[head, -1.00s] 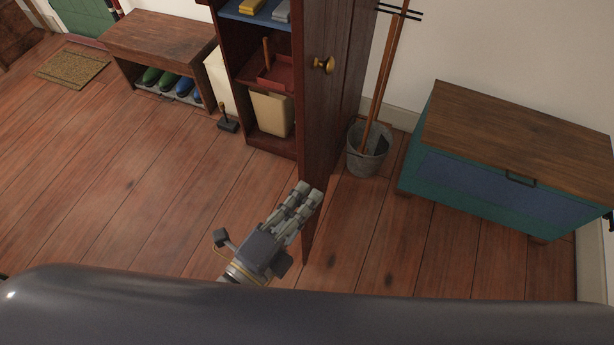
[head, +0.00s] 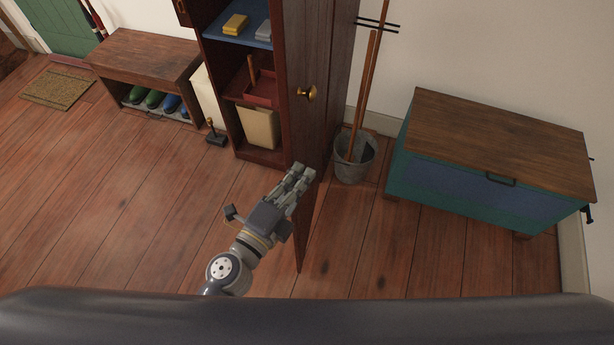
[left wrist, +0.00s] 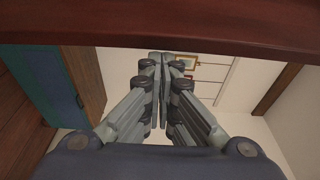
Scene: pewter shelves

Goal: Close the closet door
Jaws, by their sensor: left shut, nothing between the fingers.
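The dark brown closet door (head: 322,70) with a brass knob stands open at the right side of the closet (head: 214,80), swung out toward me. My left gripper (head: 303,171) is shut and empty. Its fingertips overlap the lower part of the door in the head view; I cannot tell whether they touch it. In the left wrist view the closed fingers (left wrist: 163,60) point toward a reddish-brown wooden band (left wrist: 160,30), probably the door, crossing the top. My right gripper is not in view.
A metal bucket (head: 354,163) with long wooden handles stands right of the door. A teal chest (head: 500,140) is farther right. A shoe bench (head: 145,60) and a small dark tool (head: 215,136) stand left. The floor left of my gripper is clear.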

